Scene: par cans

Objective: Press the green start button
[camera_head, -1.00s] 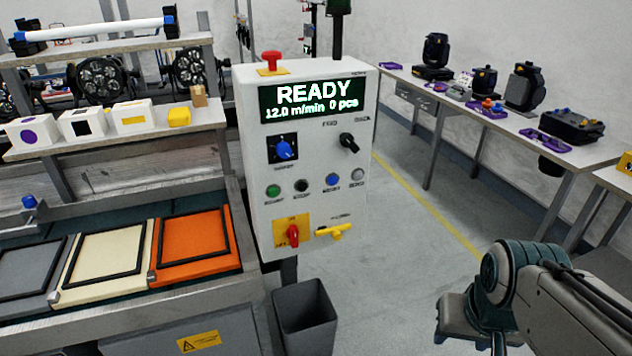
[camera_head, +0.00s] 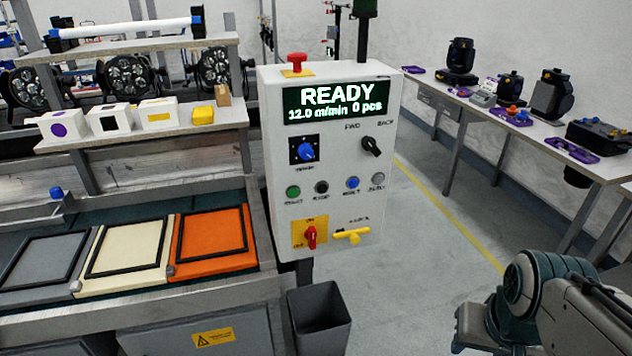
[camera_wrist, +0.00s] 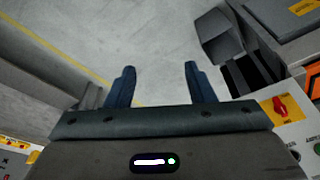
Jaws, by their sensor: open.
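The green start button (camera_head: 293,191) is on the lower left of the white control panel (camera_head: 330,140), left of a black button (camera_head: 321,187). The panel's display (camera_head: 336,100) reads READY, 12.0 m/min, 0 pcs. In the wrist view my gripper (camera_wrist: 159,75) is open and empty, its two dark fingers apart over the floor. The panel's edge with the red rotary switch (camera_wrist: 281,106) shows at the right of that view, clear of the fingers. In the head view my arm is at the lower right, apart from the panel; its fingertips are out of view there.
A yellow handle (camera_head: 352,236) sticks out low on the panel, and a red mushroom button (camera_head: 297,61) stands on top. A grey bin (camera_head: 320,318) stands below. A conveyor with an orange panel (camera_head: 212,240) lies left. Open floor separates the panel from the right table (camera_head: 470,105).

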